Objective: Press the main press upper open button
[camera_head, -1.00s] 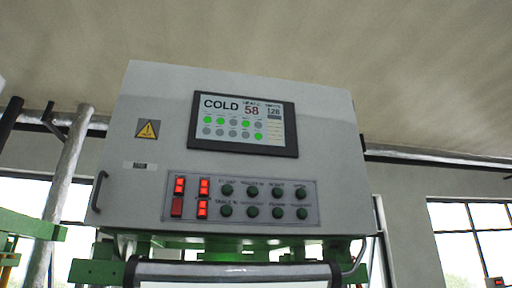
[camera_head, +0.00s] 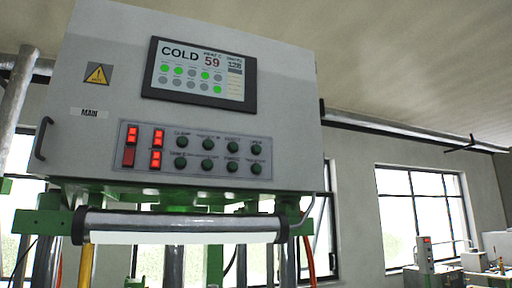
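The grey control box (camera_head: 90,150) of the press, with a small "MAIN" label (camera_head: 90,113), fills the upper left and middle of the head view. Its lower front carries a button panel (camera_head: 192,174) with several dark green round buttons (camera_head: 207,143) in two rows. Lit red rectangular displays or switches (camera_head: 157,138) sit at the panel's left. The small text above the buttons is too blurred to tell which is the upper open button. A screen (camera_head: 200,74) above reads "COLD" and 59. Neither of my grippers is in view.
A light bar (camera_head: 180,238) with dark ends hangs below the box on green framework (camera_head: 45,222). A handle (camera_head: 42,138) juts from the box's left side. Windows (camera_head: 425,210) and a small cabinet with a red display (camera_head: 424,254) are at the right.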

